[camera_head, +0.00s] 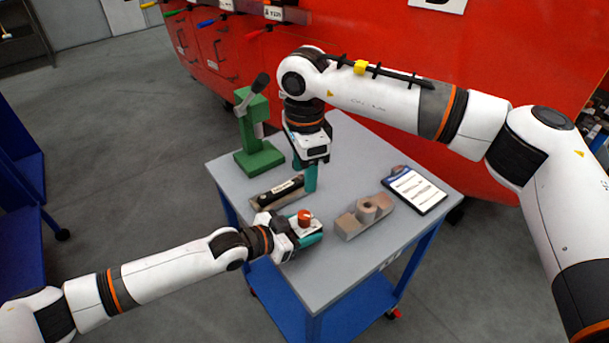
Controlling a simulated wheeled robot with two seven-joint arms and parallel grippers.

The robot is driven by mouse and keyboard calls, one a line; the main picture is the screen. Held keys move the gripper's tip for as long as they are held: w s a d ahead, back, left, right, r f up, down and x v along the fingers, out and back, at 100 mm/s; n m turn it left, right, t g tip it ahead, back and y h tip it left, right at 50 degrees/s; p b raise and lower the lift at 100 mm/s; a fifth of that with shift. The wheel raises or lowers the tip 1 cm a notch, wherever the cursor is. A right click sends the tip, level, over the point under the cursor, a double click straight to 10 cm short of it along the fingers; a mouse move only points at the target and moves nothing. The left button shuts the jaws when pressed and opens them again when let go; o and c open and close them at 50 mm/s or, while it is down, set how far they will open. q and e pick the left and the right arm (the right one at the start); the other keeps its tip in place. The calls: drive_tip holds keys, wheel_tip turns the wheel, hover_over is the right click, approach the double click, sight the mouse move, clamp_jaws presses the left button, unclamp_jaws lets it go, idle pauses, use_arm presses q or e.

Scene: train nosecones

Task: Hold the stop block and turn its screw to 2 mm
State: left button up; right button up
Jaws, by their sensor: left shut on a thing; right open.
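My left gripper (311,237) reaches in low over the near left part of the table and is shut on the stop block, which is mostly hidden by its teal fingers. An orange-red round knob (304,216), apparently the block's screw head, stands up above these fingers. The screw's setting is too small to read. My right gripper (309,180) points down behind and slightly right of the knob, apart from it. It is open, with its teal fingers seen nearly edge-on, and nothing shows between them.
A green lever press (258,135) stands at the table's back left. A grey-brown block with a round boss (351,225) and a clipboard (414,190) lie on the right. The front of the grey tabletop (326,275) is clear.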

use_arm(q)
drive_tip(key=o, duration=1.3)
